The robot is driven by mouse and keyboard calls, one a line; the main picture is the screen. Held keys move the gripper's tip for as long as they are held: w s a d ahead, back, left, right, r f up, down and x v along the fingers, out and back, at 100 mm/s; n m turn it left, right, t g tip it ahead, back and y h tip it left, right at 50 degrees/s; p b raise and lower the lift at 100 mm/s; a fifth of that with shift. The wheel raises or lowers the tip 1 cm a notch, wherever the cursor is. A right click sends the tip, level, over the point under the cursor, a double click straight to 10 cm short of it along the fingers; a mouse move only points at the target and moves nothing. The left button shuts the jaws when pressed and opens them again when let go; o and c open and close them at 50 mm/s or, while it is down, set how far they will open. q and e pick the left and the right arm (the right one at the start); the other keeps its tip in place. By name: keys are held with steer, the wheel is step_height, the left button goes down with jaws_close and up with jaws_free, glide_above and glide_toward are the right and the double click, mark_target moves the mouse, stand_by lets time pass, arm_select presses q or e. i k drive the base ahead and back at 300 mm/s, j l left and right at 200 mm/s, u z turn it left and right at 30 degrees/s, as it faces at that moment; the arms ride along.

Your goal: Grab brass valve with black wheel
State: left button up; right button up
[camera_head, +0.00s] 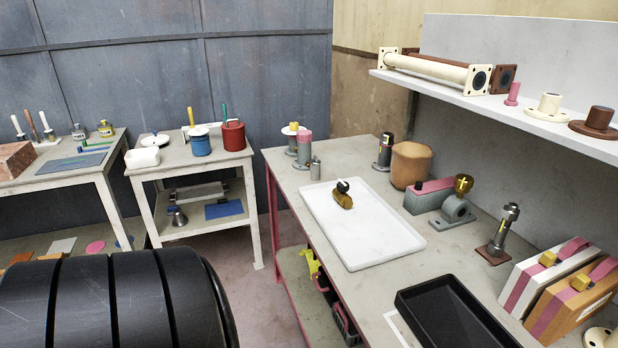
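A small brass valve (343,201) with a black wheel (342,186) rests on the white tray (385,250), near the tray's far end. Its brass body is at the lower right and the dark round wheel is at the upper left, with a pale glint on it. Nothing touches it from above. Neither of my grippers shows in the head view.
The tray lies on a long grey bench with an empty black tray (398,297) at its near end. Grey fittings (455,210), an orange-brown pot (411,165) and strapped boxes (546,277) stand to the right. A shelf (460,98) overhangs the bench's right side.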

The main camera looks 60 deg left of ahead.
mark_target(344, 199)
steer(key=u, duration=1.55)
steer(key=i+j+z, duration=0.1)
steer(key=z, duration=0.3)
steer(key=j+z, duration=0.1)
steer(key=z, duration=0.25)
steer(key=i+j+z, duration=0.1)
steer(key=z, duration=0.3)
steer(key=j+z, duration=0.15)
steer(key=z, duration=0.2)
steer(key=j+z, duration=0.25)
steer(key=j, duration=0.3)
steer(key=j+z, duration=0.25)
steer(key=j, duration=0.3)
steer(key=k+j+z, duration=0.1)
steer(key=j+z, duration=0.15)
steer(key=j, duration=0.25)
steer(key=k+j+z, duration=0.1)
steer(key=j+z, duration=0.15)
steer(key=j, duration=0.3)
